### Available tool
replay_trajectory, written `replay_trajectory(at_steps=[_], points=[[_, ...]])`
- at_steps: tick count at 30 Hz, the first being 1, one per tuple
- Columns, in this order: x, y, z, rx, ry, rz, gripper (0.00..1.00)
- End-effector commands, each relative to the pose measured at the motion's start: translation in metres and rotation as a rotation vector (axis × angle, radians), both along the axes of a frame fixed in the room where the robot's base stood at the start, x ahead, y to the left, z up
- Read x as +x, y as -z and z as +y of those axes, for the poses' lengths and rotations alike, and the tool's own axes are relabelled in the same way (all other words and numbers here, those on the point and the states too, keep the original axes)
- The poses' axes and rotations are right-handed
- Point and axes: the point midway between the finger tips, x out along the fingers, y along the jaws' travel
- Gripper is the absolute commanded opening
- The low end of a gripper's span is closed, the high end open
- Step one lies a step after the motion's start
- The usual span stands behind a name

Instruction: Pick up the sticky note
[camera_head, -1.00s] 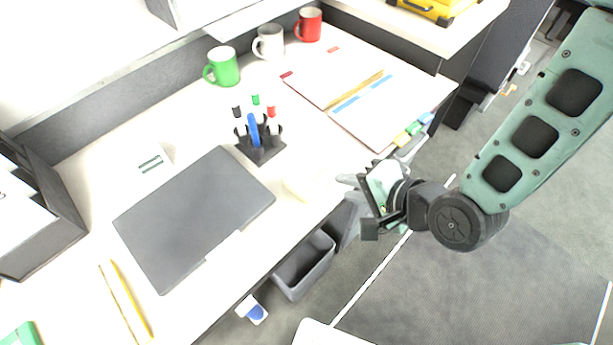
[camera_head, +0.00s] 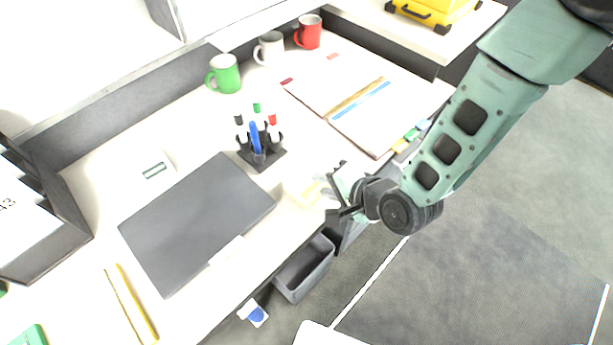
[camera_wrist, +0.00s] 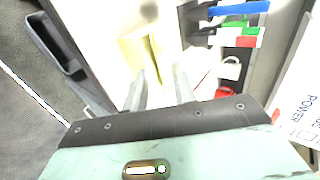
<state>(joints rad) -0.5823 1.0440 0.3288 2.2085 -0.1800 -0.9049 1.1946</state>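The sticky note (camera_head: 297,193) is a pale yellow pad on the white desk, between the pen holder and the desk's front edge. It shows washed out in the head view and as a pale yellow block in the wrist view (camera_wrist: 136,52). My gripper (camera_head: 322,188) is just to the right of it, low over the desk edge.
A pen holder (camera_head: 262,158) with several markers stands behind the pad, and a closed dark laptop (camera_head: 195,222) lies to the left. A folder (camera_head: 365,118) lies at the right. Green (camera_head: 226,75), white (camera_head: 271,47) and red (camera_head: 309,32) mugs stand at the back. A grey bin (camera_head: 303,270) hangs below the edge.

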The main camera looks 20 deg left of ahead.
Motion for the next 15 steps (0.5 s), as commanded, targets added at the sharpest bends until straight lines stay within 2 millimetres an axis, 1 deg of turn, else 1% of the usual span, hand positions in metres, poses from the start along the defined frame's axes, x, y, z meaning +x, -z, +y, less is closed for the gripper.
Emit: replay_trajectory(at_steps=[1, 3, 15], points=[[0.0, -0.0001, 0.0, 0.0, 0.0, 0.0, 0.15], [0.0, -0.0002, -0.0001, 0.0, 0.0, 0.0, 0.0], [-0.0004, 0.0003, -0.0007, -0.002, 0.0, 0.001, 0.0]])
